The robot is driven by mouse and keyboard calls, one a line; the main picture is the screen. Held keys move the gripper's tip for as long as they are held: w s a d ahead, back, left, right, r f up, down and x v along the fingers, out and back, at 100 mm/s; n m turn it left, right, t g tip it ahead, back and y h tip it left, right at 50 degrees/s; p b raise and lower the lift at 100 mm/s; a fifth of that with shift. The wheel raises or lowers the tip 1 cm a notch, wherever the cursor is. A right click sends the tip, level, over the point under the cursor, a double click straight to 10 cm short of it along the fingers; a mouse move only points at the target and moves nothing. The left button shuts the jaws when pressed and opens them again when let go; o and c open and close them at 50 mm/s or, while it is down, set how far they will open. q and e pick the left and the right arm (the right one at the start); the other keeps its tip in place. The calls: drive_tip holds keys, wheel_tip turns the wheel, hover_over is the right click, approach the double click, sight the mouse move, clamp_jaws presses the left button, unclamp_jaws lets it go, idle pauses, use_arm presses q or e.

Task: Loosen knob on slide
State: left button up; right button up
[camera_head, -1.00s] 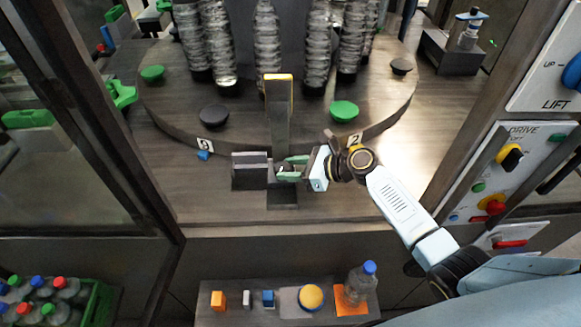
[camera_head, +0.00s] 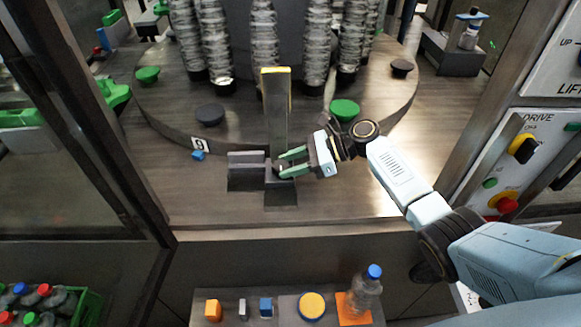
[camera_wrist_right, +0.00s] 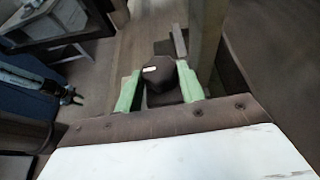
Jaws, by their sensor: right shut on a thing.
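The slide is a grey block (camera_head: 246,158) on the deck, beside an upright plate with a yellow edge (camera_head: 275,105). A dark faceted knob with a small white mark (camera_wrist_right: 160,82) sits between the green fingers of my right gripper (camera_head: 281,165) in the wrist view. The right gripper is shut on the knob, one finger on each side. In the head view the knob is small and mostly hidden by the fingers. My left gripper is not in the head view.
A round table (camera_head: 170,110) with ribbed clear bottles and green and dark discs stands just behind. A shelf (camera_head: 278,298) with small blocks, a yellow disc and a blue-capped bottle (camera_head: 366,284) is in front. A control panel (camera_head: 520,150) is at right.

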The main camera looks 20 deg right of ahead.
drive_tip(key=o, duration=0.7)
